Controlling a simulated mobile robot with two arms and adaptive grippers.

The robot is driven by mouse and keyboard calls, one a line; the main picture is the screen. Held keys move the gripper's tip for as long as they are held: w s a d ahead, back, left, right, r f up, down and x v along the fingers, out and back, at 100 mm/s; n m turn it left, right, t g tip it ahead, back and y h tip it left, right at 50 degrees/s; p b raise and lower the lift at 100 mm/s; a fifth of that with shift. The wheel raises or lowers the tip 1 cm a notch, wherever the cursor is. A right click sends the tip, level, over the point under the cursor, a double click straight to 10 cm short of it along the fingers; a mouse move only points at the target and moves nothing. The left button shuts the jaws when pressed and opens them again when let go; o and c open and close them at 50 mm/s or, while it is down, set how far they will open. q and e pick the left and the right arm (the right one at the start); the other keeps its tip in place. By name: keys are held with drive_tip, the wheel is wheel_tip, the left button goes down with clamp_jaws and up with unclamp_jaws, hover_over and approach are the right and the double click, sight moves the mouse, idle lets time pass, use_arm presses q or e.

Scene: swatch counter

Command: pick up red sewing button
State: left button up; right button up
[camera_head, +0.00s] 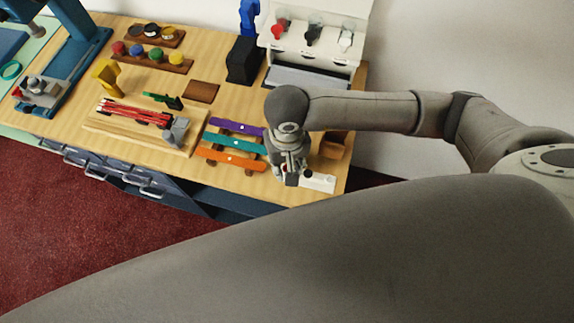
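My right gripper (291,178) points down over the front right part of the wooden counter. It is at the left end of a small white strip (322,183). A tiny red spot (283,171) shows right beside the fingers; it may be the red sewing button, but it is too small and too covered to be sure. The fingers hide part of the strip, and I cannot tell whether they are apart or closed on something. My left gripper is out of view.
Purple, teal and orange (232,157) strips lie just left of the gripper. A board with red rods (133,112) is farther left. A white dispenser (312,48) and a black block (244,62) stand behind. A brown block (334,146) sits right. My large grey arm link covers the foreground.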

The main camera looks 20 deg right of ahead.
drive_tip(key=shift+f, duration=0.1)
drive_tip(key=c, duration=0.5)
drive_tip(key=shift+o, duration=0.2)
drive_tip(key=shift+r, duration=0.5)
drive_tip(key=r, duration=0.1)
drive_tip(key=r+p, duration=0.1)
drive_tip(key=r, duration=0.1)
drive_tip(key=shift+s+a+r+p, duration=0.2)
drive_tip(key=shift+s+r+p, duration=0.1)
drive_tip(key=shift+r, duration=0.1)
drive_tip(key=s+a+r+p, duration=0.1)
drive_tip(key=s+a+r, duration=0.2)
drive_tip(key=s+r, duration=0.1)
drive_tip(key=s+a+r+p, duration=0.1)
drive_tip(key=s+a+r, duration=0.2)
drive_tip(key=s, duration=0.4)
drive_tip(key=shift+s+a+r, duration=0.25)
drive_tip(key=shift+s+r, duration=0.05)
drive_tip(key=shift+r, duration=0.45)
